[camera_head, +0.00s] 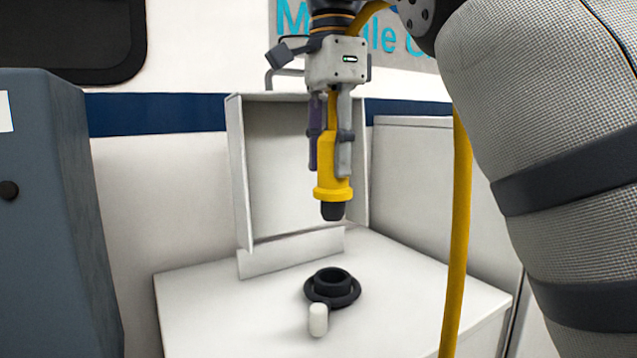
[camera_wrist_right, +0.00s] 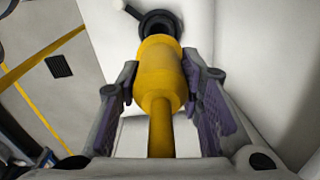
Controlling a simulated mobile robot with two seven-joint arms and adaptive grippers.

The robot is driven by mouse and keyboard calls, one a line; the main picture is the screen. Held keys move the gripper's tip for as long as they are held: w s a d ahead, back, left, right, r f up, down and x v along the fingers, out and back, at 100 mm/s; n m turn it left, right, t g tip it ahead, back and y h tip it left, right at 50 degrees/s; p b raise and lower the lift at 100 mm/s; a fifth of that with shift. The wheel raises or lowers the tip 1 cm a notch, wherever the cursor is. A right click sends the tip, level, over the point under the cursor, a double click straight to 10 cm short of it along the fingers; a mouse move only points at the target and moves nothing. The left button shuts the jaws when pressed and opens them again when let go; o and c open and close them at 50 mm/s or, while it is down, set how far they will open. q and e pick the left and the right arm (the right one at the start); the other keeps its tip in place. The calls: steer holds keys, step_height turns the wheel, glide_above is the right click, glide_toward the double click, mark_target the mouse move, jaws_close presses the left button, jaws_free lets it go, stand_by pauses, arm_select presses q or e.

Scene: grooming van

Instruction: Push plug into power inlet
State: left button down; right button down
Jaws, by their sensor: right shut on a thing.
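A yellow plug (camera_head: 331,165) with a black tip hangs tip-down from my right gripper (camera_head: 331,150). The fingers are shut on its body. In the right wrist view the plug (camera_wrist_right: 160,75) lies between the two fingers of the right gripper (camera_wrist_right: 163,85). The power inlet (camera_head: 332,287) is a black round socket with a flange on the white top below. The plug tip is above the inlet and apart from it. In the right wrist view the inlet (camera_wrist_right: 158,17) shows beyond the plug, partly hidden by it. My left gripper is out of view.
A yellow cable (camera_head: 458,220) hangs at the right. A grey cabinet (camera_head: 50,220) stands at the left.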

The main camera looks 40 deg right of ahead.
mark_target(334, 214)
step_height(334, 214, up, 2)
steer(key=shift+s, duration=0.1)
step_height(334, 214, down, 10)
steer(key=shift+r, duration=0.25)
stand_by(0.5)
steer(key=shift+f, duration=0.45)
stand_by(1.0)
steer(key=shift+f, duration=0.55)
steer(key=shift+f, duration=0.15)
steer(key=shift+f, duration=0.35)
steer(key=shift+f, duration=0.6)
stand_by(0.4)
